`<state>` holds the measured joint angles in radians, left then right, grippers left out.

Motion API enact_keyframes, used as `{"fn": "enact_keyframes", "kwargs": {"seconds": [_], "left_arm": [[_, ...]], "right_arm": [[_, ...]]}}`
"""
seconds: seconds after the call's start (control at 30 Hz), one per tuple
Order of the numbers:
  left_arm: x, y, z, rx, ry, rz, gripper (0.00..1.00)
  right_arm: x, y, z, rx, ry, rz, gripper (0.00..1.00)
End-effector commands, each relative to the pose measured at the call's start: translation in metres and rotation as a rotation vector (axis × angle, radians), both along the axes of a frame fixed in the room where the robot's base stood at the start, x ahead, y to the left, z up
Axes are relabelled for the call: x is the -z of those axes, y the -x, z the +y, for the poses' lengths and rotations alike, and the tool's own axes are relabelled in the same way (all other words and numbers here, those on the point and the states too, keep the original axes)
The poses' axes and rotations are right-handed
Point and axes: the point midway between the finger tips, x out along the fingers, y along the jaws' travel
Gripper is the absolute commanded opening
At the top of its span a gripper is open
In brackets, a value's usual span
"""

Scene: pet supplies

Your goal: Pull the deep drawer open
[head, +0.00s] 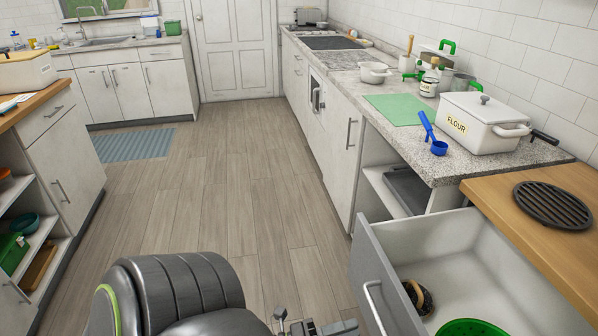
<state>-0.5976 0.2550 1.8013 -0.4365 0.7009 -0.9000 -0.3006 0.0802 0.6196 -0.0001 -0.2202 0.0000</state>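The deep drawer (365,257) is at the bottom right, under the wooden counter. It stands pulled out, with its grey front towards the aisle and its white inside showing. Its curved metal handle (372,306) is on the front, partly cut off by the picture's lower edge. A brown round item (424,298) and a green bowl (470,328) lie inside. My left gripper (312,327) is at the bottom edge, left of the handle, with a gap between them. Most of it is cut off, so its opening is unclear. My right gripper is out of view.
A wooden counter (500,190) with a black round trivet (552,205) is above the drawer. A stone counter (440,166) holds a flour bin (484,124) and blue scoop (430,134). An open shelf (382,189) is beyond the drawer. The wood floor (225,190) is clear.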

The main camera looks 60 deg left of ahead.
Motion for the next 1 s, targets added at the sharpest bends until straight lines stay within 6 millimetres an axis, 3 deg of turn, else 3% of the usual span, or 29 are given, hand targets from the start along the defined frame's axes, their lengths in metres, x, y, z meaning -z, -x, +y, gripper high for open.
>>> {"fn": "enact_keyframes", "kwargs": {"seconds": [0.2, 0.4, 0.6, 1.0], "left_arm": [[0.014, 0.05, 0.018, 0.0, -0.001, 0.005, 0.3], [0.019, 0.081, 0.029, 0.001, 0.0, 0.003, 0.3], [0.02, 0.093, 0.034, 0.0, 0.0, -0.001, 0.3], [0.02, 0.094, 0.034, 0.0, 0.0, -0.001, 0.3]], "right_arm": [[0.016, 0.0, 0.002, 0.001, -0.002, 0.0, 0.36], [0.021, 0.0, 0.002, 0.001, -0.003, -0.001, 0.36], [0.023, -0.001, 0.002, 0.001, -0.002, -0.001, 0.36], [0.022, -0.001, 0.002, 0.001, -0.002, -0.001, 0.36]]}}
